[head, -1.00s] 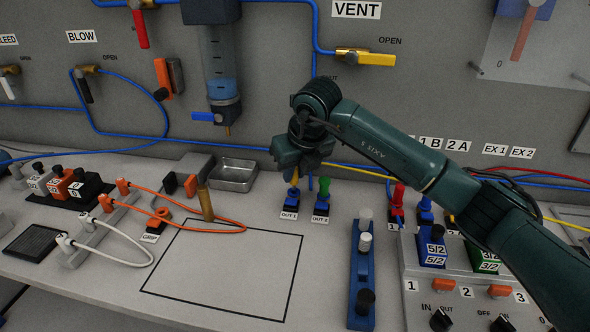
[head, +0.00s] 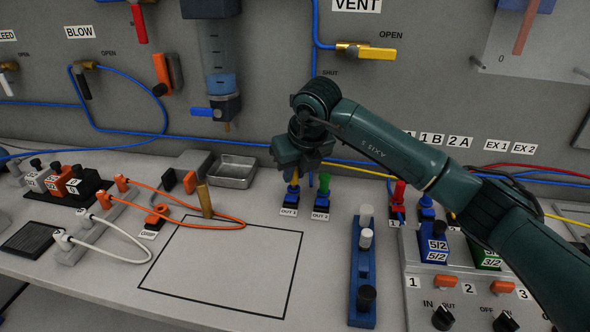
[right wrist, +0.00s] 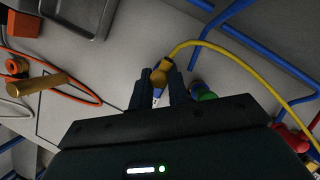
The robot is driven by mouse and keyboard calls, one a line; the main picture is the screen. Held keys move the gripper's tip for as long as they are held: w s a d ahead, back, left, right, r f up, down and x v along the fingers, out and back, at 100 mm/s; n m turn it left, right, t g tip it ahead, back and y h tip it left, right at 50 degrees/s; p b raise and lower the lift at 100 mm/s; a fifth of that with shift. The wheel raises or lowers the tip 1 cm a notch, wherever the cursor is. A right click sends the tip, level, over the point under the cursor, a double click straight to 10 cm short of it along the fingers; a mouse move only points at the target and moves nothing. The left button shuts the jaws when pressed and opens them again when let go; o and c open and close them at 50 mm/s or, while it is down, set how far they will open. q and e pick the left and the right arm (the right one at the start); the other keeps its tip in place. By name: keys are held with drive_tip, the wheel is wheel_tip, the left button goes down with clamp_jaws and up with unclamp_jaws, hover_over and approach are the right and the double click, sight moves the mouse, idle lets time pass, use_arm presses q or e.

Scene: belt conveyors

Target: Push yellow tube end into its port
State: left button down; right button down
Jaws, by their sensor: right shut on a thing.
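My right gripper (head: 291,170) is at the back of the bench, above the blue block labelled OUT 1 (head: 290,209). It is shut on the yellow tube end (right wrist: 160,76), seen between its two fingers in the right wrist view. A yellow collar (head: 293,187) shows below the gripper, right at the top of the OUT 1 block. Whether the end is fully seated cannot be told. The yellow tube (right wrist: 212,46) curves away to the right. My left gripper is not in view.
The OUT 2 block (head: 321,210) with a green collar (head: 324,186) stands close to the right. A blue rail with white and black knobs (head: 361,270) is in front. A metal tray (head: 232,172) sits to the left. The outlined bench area is mostly clear.

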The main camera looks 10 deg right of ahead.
drive_tip(key=shift+f+b, duration=0.65)
drive_tip(key=shift+f, duration=0.1)
idle(1.6)
drive_tip(key=c, duration=0.9)
unclamp_jaws()
drive_tip(key=shift+r, duration=0.15)
drive_tip(key=shift+r+p, duration=2)
drive_tip(key=shift+r, duration=1.4)
